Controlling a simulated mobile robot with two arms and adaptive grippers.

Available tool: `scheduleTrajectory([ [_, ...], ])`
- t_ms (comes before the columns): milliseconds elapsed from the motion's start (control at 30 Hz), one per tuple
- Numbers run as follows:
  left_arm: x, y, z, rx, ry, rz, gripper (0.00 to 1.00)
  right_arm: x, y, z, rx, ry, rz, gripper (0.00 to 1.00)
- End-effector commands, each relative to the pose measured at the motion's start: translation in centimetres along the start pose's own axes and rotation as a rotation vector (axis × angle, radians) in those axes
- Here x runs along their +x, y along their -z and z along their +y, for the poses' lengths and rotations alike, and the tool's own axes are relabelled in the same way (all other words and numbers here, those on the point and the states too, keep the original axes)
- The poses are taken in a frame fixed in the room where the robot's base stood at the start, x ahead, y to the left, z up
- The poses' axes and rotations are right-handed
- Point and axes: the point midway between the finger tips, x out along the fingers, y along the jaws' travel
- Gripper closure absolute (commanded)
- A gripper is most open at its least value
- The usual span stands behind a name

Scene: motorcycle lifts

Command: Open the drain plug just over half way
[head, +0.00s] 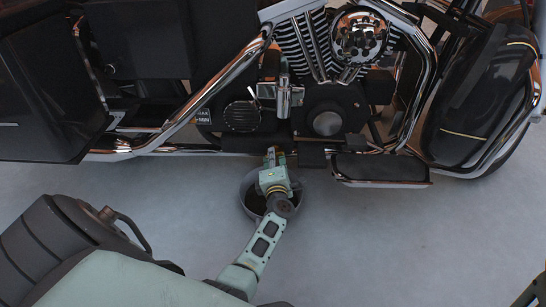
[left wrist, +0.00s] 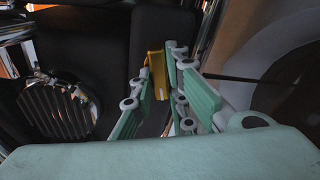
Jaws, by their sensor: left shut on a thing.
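My left gripper (head: 274,160) reaches up to the underside of the motorcycle (head: 327,122), below its engine. In the left wrist view its green finger pads (left wrist: 165,92) are shut on a small yellow-gold piece, which I take to be the drain plug (left wrist: 156,72). The plug's far end meets a dark surface, and the pads hide part of it. How far it is turned cannot be told. A round grey pan (head: 247,205) lies on the floor below the gripper, partly hidden by my arm. My right gripper is not in view.
A chrome exhaust pipe (head: 205,95) and a footboard (head: 382,168) flank the spot. A thin dark line (left wrist: 232,78) runs from near the fingers toward the dark round shape at right in the left wrist view.

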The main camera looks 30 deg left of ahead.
Motion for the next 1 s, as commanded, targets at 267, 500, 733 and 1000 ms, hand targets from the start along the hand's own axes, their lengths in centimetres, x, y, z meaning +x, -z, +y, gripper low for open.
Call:
scheduleTrajectory([
  [267, -0.02, -0.03, -0.06, 0.001, 0.001, -0.001, 0.80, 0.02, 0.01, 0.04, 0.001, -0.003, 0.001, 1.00],
  [500, -0.01, -0.02, -0.03, 0.001, 0.001, -0.001, 0.67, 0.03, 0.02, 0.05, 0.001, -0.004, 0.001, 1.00],
  [733, 0.00, -0.01, -0.01, 0.002, 0.000, 0.000, 0.67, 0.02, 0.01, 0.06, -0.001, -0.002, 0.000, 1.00],
  [1000, 0.02, -0.01, 0.01, 0.076, -0.008, -0.001, 0.67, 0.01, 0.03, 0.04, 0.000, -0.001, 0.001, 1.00],
])
